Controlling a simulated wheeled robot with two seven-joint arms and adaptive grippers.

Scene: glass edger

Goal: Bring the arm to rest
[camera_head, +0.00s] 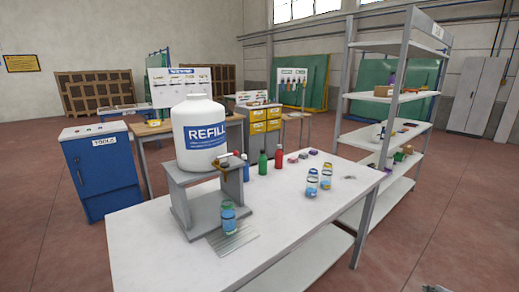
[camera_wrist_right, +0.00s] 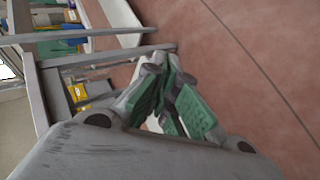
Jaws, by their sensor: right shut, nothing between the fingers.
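My right gripper (camera_wrist_right: 172,92) shows in the right wrist view, with green finger pads close together and nothing between them. It hangs over the reddish floor, apart from any object. In the head view only a small dark piece, probably of my right arm or gripper, shows at the bottom right edge. My left arm and left gripper are not in view.
A white table (camera_head: 290,215) holds a REFILL tank (camera_head: 200,150) on a grey stand (camera_head: 181,207), with several small bottles. A grey shelf rack (camera_head: 394,70) stands behind it at right. A blue tool cabinet (camera_head: 100,175) stands left. Open floor (camera_head: 455,205) lies right.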

